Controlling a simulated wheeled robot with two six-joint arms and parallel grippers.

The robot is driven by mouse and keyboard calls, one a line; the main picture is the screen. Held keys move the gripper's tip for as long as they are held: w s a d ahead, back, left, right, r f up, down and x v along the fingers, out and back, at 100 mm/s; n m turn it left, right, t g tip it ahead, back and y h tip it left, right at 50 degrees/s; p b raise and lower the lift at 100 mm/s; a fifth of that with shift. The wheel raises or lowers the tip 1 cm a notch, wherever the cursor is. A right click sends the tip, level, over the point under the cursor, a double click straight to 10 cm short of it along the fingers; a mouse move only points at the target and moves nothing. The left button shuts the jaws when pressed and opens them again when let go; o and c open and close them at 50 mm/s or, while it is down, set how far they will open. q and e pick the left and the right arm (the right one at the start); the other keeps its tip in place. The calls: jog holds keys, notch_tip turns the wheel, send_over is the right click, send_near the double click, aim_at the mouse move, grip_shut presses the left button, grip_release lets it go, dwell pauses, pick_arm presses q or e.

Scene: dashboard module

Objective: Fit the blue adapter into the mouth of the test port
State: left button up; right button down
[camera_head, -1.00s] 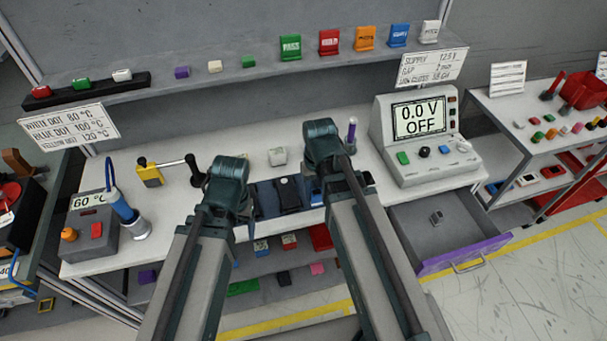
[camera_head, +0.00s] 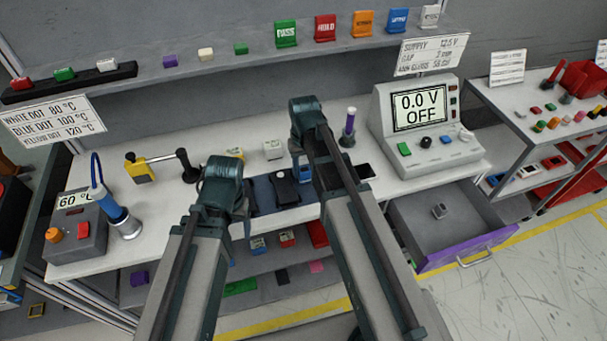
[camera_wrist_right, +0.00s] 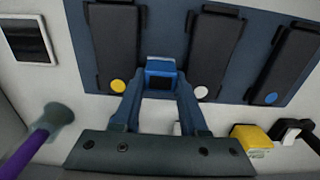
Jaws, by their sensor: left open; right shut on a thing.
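The blue adapter (camera_wrist_right: 160,73), a small square piece with a dark opening, is between the fingertips of my right gripper (camera_wrist_right: 160,84) in the right wrist view. The gripper is shut on it, above the edge of the dark blue mat. I cannot tell which object is the test port; a white block (camera_head: 273,149) stands left of my right gripper.
Black modules with yellow, white and blue dots lie on the mat (camera_wrist_right: 157,18). A purple pen-like tool (camera_head: 350,122) stands upright near my right gripper. A phone-like slab (camera_head: 365,172) lies nearby. The supply (camera_head: 420,120) reads 0.0 V OFF. A drawer (camera_head: 450,260) is open.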

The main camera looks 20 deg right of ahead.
jog(key=shift+f, duration=0.1)
jog(key=shift+f, duration=0.25)
jog(key=shift+c, duration=2.2)
grip_release()
jog(key=shift+r, duration=0.1)
